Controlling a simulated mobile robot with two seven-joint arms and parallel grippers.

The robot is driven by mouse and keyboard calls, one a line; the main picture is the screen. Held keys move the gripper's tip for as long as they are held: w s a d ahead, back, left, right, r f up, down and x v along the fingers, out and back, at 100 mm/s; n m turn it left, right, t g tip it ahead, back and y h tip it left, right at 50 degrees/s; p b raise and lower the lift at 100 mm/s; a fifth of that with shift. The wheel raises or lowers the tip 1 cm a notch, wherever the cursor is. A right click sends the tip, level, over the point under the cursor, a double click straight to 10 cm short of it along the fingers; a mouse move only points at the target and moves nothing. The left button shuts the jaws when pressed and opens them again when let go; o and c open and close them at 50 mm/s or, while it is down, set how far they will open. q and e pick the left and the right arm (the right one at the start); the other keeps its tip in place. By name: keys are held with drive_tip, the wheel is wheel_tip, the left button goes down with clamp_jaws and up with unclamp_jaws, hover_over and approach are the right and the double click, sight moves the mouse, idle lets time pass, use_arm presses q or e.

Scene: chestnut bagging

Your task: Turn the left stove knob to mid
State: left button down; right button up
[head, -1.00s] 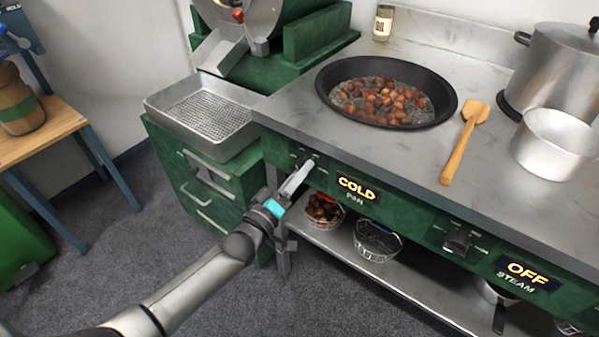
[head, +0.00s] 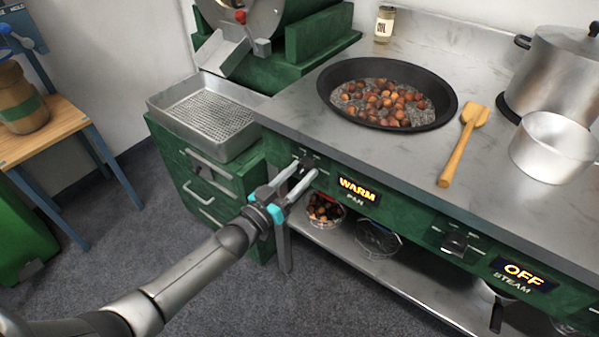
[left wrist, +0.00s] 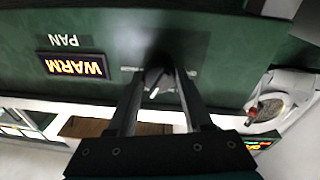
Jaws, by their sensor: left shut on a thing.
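The left stove knob (head: 303,167) is on the green front panel of the stove, left of a lit sign (head: 358,191) that reads WARM above the word PAN. My left gripper (head: 304,170) reaches the panel from the front, its two fingers shut on the knob from both sides. In the left wrist view the fingers close around the knob (left wrist: 157,79), whose pale pointer mark shows between them. The WARM sign (left wrist: 75,66) appears upside down there. The fingers hide much of the knob. My right gripper is not in view.
A second knob (head: 456,243) sits right of it, by a sign (head: 523,274) reading OFF above STEAM. A black pan (head: 447,113) of chestnuts, a wooden spatula (head: 461,146) and pots stand on the stove top. A metal tray (head: 246,144) is at left; bowls sit on the shelf below.

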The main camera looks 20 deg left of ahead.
use_arm(q)
drive_tip(key=shift+m, duration=0.4)
drive_tip(key=shift+c, duration=1.6)
unclamp_jaws()
